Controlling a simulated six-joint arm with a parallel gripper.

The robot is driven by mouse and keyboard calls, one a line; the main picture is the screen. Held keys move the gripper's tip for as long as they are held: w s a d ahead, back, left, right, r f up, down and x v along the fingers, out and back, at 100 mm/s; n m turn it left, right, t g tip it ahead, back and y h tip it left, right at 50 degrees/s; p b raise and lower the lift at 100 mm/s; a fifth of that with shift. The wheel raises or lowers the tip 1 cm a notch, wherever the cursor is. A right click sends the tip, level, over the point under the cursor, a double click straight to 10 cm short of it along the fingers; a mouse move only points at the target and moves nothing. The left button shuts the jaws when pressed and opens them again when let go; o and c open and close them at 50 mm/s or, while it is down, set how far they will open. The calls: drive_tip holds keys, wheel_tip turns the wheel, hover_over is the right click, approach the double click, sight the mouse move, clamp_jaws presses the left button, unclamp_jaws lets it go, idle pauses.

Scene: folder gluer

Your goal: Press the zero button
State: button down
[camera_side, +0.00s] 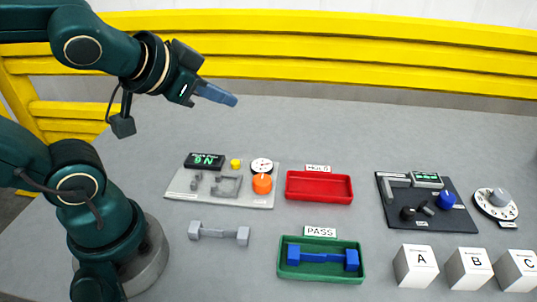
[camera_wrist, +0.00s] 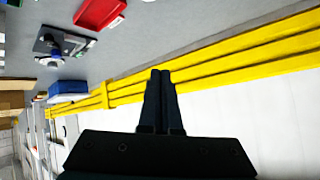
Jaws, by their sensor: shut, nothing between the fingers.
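No button marked zero can be read in these views. A small yellow button (camera_side: 235,164) sits beside a black display (camera_side: 204,161) with green characters on the light grey panel (camera_side: 255,203). The dark panel (camera_side: 432,221) at the right carries a small green-lit display (camera_side: 427,180), a blue knob (camera_side: 446,200) and small black parts; it also shows in the wrist view (camera_wrist: 50,40). My gripper (camera_side: 233,100) is shut and empty, high above the table behind the grey panel. Its two fingers are together in the wrist view (camera_wrist: 163,74).
A red tray (camera_side: 319,201) and a green tray (camera_side: 322,276) holding a blue part stand mid-table. A grey part (camera_side: 218,234) lies left. Blocks A (camera_side: 415,266), B and C stand front right, below a dial (camera_side: 497,203). A yellow barrier (camera_side: 330,40) runs behind.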

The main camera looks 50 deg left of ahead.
drive_tip(key=w+a+r+m+t, duration=0.3)
drive_tip(key=w+r, duration=0.1)
drive_tip(key=w, duration=0.1)
drive_tip(key=m+g+h, duration=0.4)
drive_tip(key=m+h, duration=0.1)
drive_tip(key=m, duration=0.3)
hover_over(235, 164)
wheel_tip(235, 164, down, 12)
drive_tip(key=shift+s+a+n+y, duration=0.3)
drive_tip(key=shift+s+a, duration=0.1)
drive_tip(key=shift+a, duration=0.15)
drive_tip(key=shift+f, duration=4.4)
drive_tip(key=shift+f, duration=0.1)
